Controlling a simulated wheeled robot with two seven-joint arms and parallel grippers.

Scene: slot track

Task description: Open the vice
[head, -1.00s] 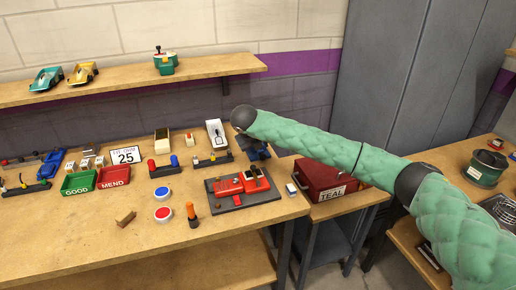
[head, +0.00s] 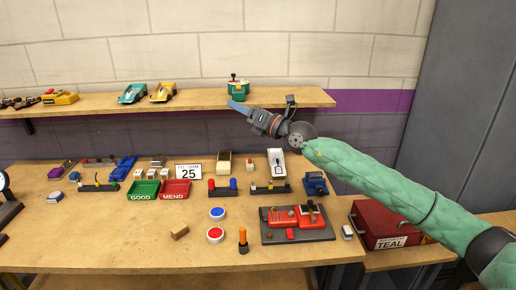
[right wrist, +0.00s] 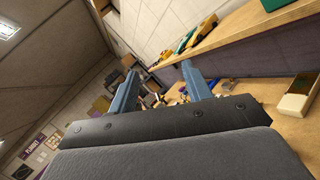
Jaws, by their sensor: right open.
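A small blue device (head: 315,183) that looks like the vice stands at the back right of the workbench, right of the black rack. Its jaws are too small to make out. My right gripper (head: 238,108) is raised above the bench's back, in front of the wall and just below the shelf edge, up and left of the blue device. Its fingers point left. In the right wrist view its two blue fingers (right wrist: 159,72) are apart with nothing between them. The left gripper is not in view.
A dark plate with red parts (head: 297,236) lies in front of the blue device. A red TEAL box (head: 385,225) stands to the right. Green GOOD (head: 143,190) and red MEND (head: 176,190) trays sit left. The shelf (head: 70,106) overhangs the back. The bench's front left is clear.

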